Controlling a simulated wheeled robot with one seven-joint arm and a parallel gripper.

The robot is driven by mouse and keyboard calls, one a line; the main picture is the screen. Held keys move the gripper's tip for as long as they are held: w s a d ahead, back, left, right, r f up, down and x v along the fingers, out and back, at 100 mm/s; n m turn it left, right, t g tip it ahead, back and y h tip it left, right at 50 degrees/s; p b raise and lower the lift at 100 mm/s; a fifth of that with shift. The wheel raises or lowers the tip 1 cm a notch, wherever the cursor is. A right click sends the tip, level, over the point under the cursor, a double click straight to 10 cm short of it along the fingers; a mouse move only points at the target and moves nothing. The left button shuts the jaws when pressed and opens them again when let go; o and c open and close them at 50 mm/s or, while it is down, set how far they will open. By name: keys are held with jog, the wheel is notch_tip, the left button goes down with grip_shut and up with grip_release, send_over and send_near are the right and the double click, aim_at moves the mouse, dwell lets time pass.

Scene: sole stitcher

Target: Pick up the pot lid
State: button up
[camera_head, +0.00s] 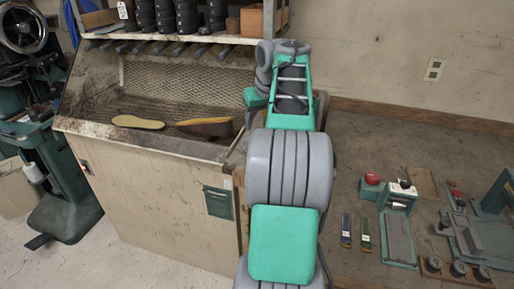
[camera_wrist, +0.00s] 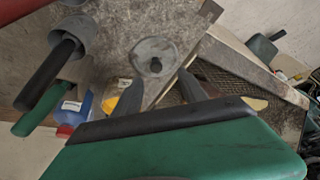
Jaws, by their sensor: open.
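The pot lid (camera_wrist: 152,57) is a round grey disc with a dark knob (camera_wrist: 156,66) at its middle, lying on a mottled brown-grey surface (camera_wrist: 125,35) in the wrist view. My gripper (camera_wrist: 160,92) shows there as two dark grey fingers, spread apart, on either side below the lid. No object is between the fingers, and the lid appears just beyond their tips. In the head view my arm covers the spot, so neither lid nor fingers can be made out.
Dark and green handled tools (camera_wrist: 50,75) and a blue container (camera_wrist: 78,108) are left of the lid in the wrist view. Right of my arm, a worktop (camera_head: 345,180) carries small machines (camera_head: 400,225).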

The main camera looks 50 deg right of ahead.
jog(key=x, duration=0.5)
jog(key=d+b+x, duration=0.1)
jog(key=x, duration=0.1)
jog(key=shift+w+d+f, duration=0.1)
jog(key=shift+w+f, duration=0.1)
jog(key=shift+c, duration=0.4)
grip_shut()
